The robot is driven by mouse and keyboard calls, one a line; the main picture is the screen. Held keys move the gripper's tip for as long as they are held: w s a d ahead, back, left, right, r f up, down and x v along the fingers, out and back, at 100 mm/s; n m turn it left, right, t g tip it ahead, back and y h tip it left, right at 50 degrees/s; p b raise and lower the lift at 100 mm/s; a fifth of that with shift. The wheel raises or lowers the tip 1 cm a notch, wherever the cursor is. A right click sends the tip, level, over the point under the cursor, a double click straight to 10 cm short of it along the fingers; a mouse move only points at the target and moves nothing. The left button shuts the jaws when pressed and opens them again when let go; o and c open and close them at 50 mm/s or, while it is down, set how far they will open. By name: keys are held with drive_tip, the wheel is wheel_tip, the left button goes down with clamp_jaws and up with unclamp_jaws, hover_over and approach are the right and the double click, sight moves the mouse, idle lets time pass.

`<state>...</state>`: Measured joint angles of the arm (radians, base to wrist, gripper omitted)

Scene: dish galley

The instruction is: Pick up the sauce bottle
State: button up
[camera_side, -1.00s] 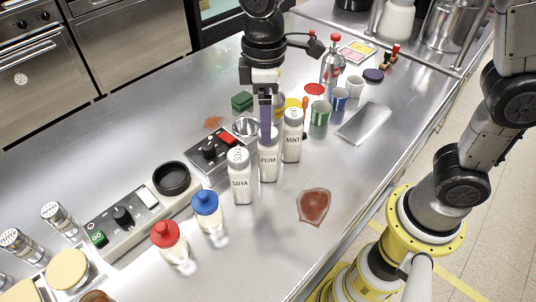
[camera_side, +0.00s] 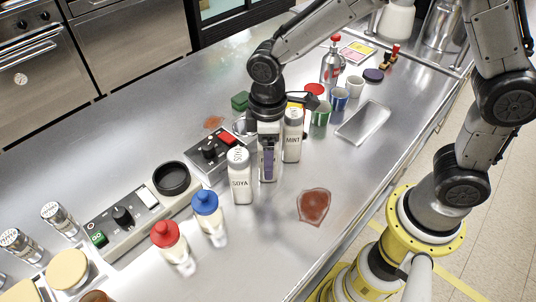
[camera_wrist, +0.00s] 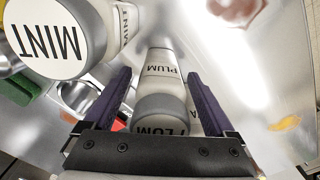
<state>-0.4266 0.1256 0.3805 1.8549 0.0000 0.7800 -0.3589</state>
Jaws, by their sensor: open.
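Three white bottles with grey caps stand upright in a row on the steel counter. They are the soya bottle (camera_side: 241,186), the plum bottle (camera_side: 268,178) and the mint bottle (camera_side: 293,145). My gripper (camera_wrist: 160,76) is open and points down over the plum bottle, with its purple fingers on either side. In the wrist view the plum bottle (camera_wrist: 160,62) lies between the fingers, and the mint bottle (camera_wrist: 48,38) is close by at upper left. In the side view my gripper hides the plum bottle's top. I cannot tell whether a finger touches it.
A control box (camera_side: 213,154) with a red switch is behind the bottles. Blue-capped (camera_side: 208,215) and red-capped (camera_side: 169,244) bottles stand at front left. A brown-red spill (camera_side: 314,206) lies in front.

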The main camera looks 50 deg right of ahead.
clamp_jaws()
idle(0.4)
drive_tip(key=shift+r, duration=0.15)
